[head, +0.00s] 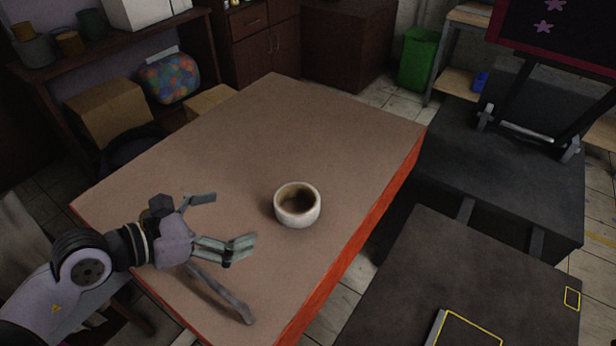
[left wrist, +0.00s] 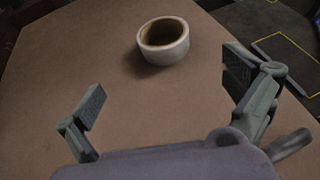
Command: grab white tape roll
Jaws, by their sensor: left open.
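The white tape roll (head: 297,212) lies flat on the brown table (head: 270,120), its round hole facing up. My left gripper (head: 228,220) is open and empty over the table, to the left of the roll and apart from it, with its fingers pointing toward it. In the left wrist view the roll (left wrist: 163,48) is beyond the fingertips and between their directions, nearer the right finger. The left gripper's two fingers (left wrist: 165,85) are spread wide there. My right gripper is not in view.
The table has an orange-red side edge (head: 385,200) and is otherwise bare around the roll. A dark machine (head: 480,270) with yellow outlines stands to the right. Shelves with cardboard boxes (head: 110,112) stand at the left, and a green bin (head: 417,58) at the back.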

